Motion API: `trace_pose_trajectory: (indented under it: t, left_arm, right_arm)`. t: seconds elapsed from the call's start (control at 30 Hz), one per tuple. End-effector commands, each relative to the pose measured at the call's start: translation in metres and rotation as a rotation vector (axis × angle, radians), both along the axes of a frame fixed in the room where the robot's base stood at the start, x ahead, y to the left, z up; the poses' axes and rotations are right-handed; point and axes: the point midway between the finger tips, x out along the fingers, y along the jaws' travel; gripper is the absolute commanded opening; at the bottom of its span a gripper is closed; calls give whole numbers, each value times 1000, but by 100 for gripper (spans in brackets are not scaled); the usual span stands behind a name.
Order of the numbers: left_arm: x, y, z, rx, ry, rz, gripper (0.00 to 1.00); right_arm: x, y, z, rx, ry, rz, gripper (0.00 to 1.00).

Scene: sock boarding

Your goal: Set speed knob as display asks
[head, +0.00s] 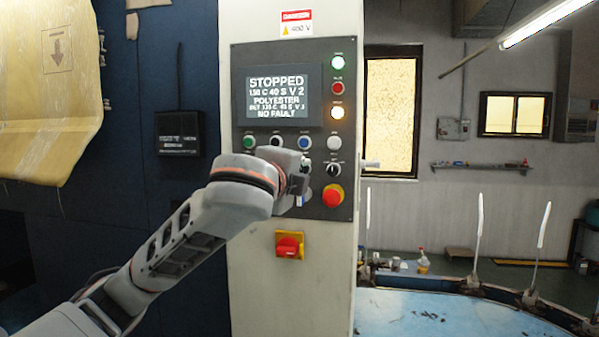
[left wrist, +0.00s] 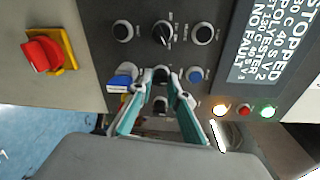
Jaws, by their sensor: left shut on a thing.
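My left gripper (head: 300,178) is at the panel's lower part, under the button row. In the left wrist view, turned sideways, its two teal fingers (left wrist: 161,78) are shut on a knob in the middle row. The fingertips hide most of this knob, so its pointer and label cannot be read. A free knob with a white pointer (left wrist: 163,33) sits beside it. My right gripper is not in view.
A black selector (head: 334,169) and a red emergency button (head: 332,195) are close right of my gripper. A blue part (left wrist: 121,81) sits beside the fingers. Below is a red switch on yellow (head: 289,245). The orange lamp (head: 337,113) is lit.

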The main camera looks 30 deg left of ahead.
Motion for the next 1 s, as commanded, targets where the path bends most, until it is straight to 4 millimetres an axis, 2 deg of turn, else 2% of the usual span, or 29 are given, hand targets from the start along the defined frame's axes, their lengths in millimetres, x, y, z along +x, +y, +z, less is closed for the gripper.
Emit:
trace_pose_trajectory:
  t: [0.6, 1.0]
  left_arm:
    - [0, 0, 4, 554, 139, 4, 0]
    - [0, 0, 3, 785, 198, 5, 0]
  right_arm:
    - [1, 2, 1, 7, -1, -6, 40]
    - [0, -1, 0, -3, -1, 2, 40]
